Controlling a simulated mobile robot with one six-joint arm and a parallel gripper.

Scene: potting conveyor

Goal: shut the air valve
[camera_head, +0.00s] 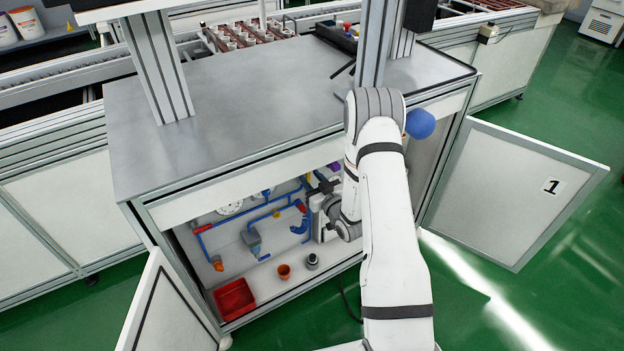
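Blue air pipes (270,213) run along the back wall inside the open cabinet under the grey-topped bench. A small red part (300,206) sits on the pipework just left of my gripper. Another red part (203,229) is on the pipe at the far left. I cannot tell which of these is the air valve's handle. My gripper (316,188) is inside the cabinet at the right, close to the pipes, with dark fingers pointing left. Whether it touches anything, and whether its fingers are open or shut, is too small to tell. My arm hides the cabinet's right part.
A red tray (235,299), an orange pot (284,271) and a grey round fitting (312,261) are on the cabinet floor. A round gauge (230,208) is on the back wall. The cabinet doors stand open at left (168,312) and right (510,195).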

